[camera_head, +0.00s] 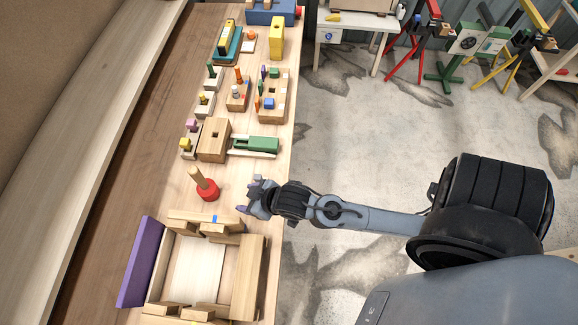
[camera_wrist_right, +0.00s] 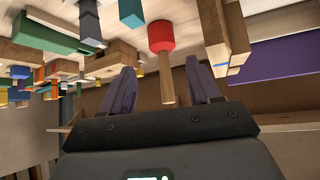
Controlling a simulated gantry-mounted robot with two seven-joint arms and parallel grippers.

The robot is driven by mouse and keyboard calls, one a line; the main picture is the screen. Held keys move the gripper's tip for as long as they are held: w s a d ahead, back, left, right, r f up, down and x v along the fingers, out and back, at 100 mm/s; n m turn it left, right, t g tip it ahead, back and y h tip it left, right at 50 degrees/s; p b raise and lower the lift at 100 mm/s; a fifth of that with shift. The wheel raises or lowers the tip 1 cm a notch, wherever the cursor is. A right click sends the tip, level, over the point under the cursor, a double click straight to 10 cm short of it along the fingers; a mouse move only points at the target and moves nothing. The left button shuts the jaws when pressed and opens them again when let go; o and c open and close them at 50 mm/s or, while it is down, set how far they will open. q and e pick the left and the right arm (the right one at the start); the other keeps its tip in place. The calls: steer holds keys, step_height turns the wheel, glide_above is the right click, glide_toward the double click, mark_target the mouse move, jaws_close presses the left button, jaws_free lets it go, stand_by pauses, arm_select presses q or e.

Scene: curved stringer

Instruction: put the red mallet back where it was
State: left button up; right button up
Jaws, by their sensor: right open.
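The red mallet stands on the table with its red head (camera_head: 208,192) down and its wooden handle (camera_head: 196,175) up, tilted a little. My right gripper (camera_head: 248,197) is open and empty, to the right of the mallet with a gap between them in the head view. In the right wrist view the picture is upside down; the red head (camera_wrist_right: 161,36) and handle (camera_wrist_right: 167,80) show beyond and between the open purple-grey fingers (camera_wrist_right: 160,82). My left gripper is not in view.
A wooden box with a purple side (camera_head: 138,262) stands in front of the mallet. A wooden block (camera_head: 214,140) and a green piece on a white rail (camera_head: 262,145) are behind it. Several peg toys fill the far table. Bare table lies around the mallet.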

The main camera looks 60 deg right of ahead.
steer(key=s+d+g, duration=0.1)
steer(key=s+g, duration=0.1)
steer(key=s, duration=0.4)
steer(key=s+d+r+g, duration=0.1)
steer(key=s+g, duration=0.2)
steer(key=s, duration=0.3)
steer(key=shift+s+d+h, duration=0.15)
steer(key=shift+d+h, duration=0.1)
steer(key=shift+h, duration=0.15)
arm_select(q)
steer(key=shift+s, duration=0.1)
arm_select(e)
steer(key=shift+r, duration=0.1)
